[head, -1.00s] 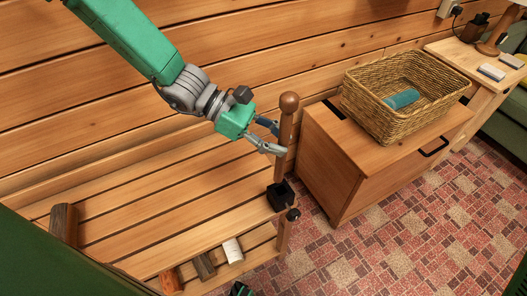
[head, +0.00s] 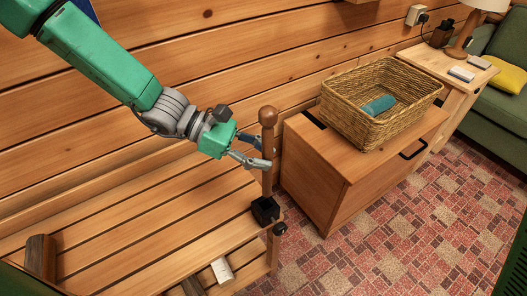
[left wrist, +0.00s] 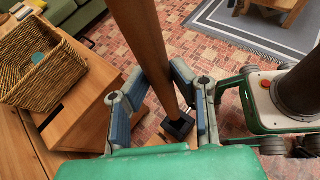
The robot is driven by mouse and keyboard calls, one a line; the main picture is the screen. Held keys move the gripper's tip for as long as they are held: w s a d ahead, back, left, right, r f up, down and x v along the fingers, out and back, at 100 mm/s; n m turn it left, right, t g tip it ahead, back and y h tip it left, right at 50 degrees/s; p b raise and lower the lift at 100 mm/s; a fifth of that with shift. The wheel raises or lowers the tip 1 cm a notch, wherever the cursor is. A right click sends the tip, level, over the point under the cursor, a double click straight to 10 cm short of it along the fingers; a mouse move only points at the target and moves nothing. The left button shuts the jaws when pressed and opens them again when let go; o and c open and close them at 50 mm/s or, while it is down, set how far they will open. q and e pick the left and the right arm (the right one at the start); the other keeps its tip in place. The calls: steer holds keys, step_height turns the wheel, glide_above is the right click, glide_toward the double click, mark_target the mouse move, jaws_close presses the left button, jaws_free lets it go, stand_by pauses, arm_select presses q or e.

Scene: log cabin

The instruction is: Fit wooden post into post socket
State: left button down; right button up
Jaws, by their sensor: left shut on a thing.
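The black post socket (head: 265,210) sits at the right front corner of the slatted wooden bench (head: 150,215). The post's lower end meets the socket's top in the head view; how deep it sits is hidden. In the left wrist view, the post (left wrist: 150,35) runs between my left fingers (left wrist: 160,80) down to the black socket (left wrist: 180,125). My right gripper is not in view.
A wooden chest (head: 345,175) stands right of the bench, with a wicker basket (head: 345,125) holding a teal roll (head: 379,104) on it. Patterned carpet (head: 400,230) lies open at right.

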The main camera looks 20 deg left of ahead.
arm_select(q)
steer(key=f+b, duration=0.1)
steer(key=f, duration=0.1)
steer(key=f+b, duration=0.1)
steer(key=shift+a+f, duration=0.2)
steer(key=shift+f, duration=0.15)
steer(key=shift+d, duration=0.1)
stand_by(0.4)
steer(key=shift+p, duration=0.5)
stand_by(0.9)
steer(key=shift+f+b, duration=2.3)
steer(key=shift+f, duration=1.1)
steer(key=c, duration=1.3)
jaws_free()
